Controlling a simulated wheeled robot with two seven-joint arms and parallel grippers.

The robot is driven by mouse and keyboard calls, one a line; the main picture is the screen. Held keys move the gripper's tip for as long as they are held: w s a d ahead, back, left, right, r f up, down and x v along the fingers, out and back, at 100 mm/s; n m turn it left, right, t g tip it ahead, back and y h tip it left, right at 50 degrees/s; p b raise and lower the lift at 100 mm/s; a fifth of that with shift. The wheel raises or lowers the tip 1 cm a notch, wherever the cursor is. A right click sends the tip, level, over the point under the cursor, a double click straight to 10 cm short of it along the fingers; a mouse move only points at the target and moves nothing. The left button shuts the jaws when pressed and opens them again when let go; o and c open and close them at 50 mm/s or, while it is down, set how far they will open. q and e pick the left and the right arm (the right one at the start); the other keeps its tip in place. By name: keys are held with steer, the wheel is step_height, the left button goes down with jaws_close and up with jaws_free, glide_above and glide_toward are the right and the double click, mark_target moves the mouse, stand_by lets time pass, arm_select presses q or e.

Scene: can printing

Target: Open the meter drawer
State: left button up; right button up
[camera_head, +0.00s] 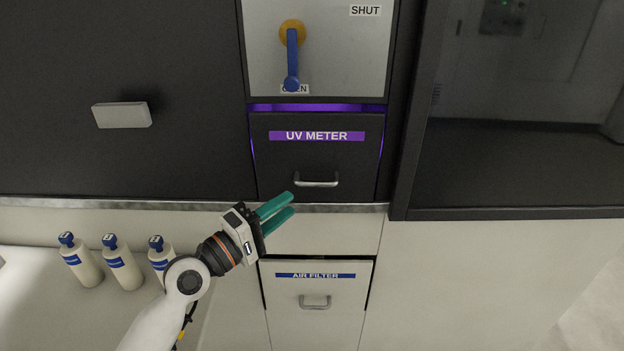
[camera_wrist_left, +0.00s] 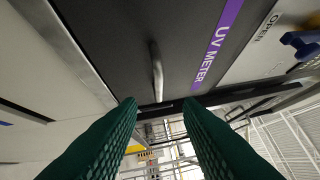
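The meter drawer (camera_head: 280,160) has a black front with a purple "UV METER" label (camera_head: 316,136) and a silver bar handle (camera_head: 316,180). Purple light shows along its top and sides; I cannot tell how far out it stands. My left gripper (camera_head: 291,203) has green fingers, spread apart and empty, just below and left of the handle in the head view. In the left wrist view the handle (camera_wrist_left: 156,72) shows beyond the gap between the fingertips (camera_wrist_left: 160,104), not between the fingers. My right gripper is not in view.
Above the drawer is a grey panel with a blue lever (camera_head: 292,60) pointing down at "OPEN". Below is a pale "AIR FILTER" drawer (camera_head: 340,290). A metal ledge (camera_head: 90,203) runs left. Several white bottles (camera_head: 122,265) stand at lower left. A dark window (camera_head: 520,160) is at right.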

mark_target(316, 184)
arm_select(q)
steer(key=p+x, duration=0.2)
steer(key=x, duration=0.7)
steer(key=shift+w, duration=0.2)
steer(key=shift+c, duration=0.3)
steer(key=c, duration=0.6)
jaws_close()
